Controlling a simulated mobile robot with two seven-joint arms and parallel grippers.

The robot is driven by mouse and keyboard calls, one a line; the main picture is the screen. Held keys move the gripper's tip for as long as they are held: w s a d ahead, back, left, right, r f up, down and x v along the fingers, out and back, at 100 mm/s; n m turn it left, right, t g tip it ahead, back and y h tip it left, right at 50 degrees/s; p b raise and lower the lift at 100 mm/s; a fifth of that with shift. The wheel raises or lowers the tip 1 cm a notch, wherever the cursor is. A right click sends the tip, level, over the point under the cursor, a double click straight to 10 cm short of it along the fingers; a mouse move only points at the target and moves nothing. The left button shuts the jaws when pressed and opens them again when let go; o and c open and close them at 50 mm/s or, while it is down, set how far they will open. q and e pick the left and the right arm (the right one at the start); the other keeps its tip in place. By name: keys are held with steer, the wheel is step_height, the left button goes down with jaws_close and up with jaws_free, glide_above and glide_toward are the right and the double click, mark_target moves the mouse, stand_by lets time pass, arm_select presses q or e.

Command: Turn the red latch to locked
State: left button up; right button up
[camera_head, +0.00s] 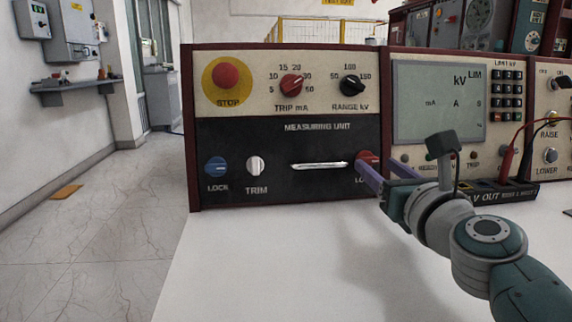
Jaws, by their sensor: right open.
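The red latch (366,159) is a round red knob at the lower right of the black "MEASURING UNIT" panel (275,170). Its lower part and the label under it are partly hidden by my right gripper. My right gripper (373,171) comes in from the right, with its two purple-grey fingers apart. The fingertips are at or just in front of the red latch; I cannot tell whether they touch it. The latch's exact angle is hard to read. A blue latch (215,167) labelled "LOCK" is at the panel's left. My left gripper is not in view.
A silver handle (319,165) and a white trim knob (256,166) are on the same panel. Above are a red stop button (226,76) and two dials. A display unit (437,103) and a red cable (507,155) stand close to my right arm. The white tabletop (260,260) in front is clear.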

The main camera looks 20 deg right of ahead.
mark_target(367, 160)
steer(key=shift+x, duration=1.25)
jaws_close()
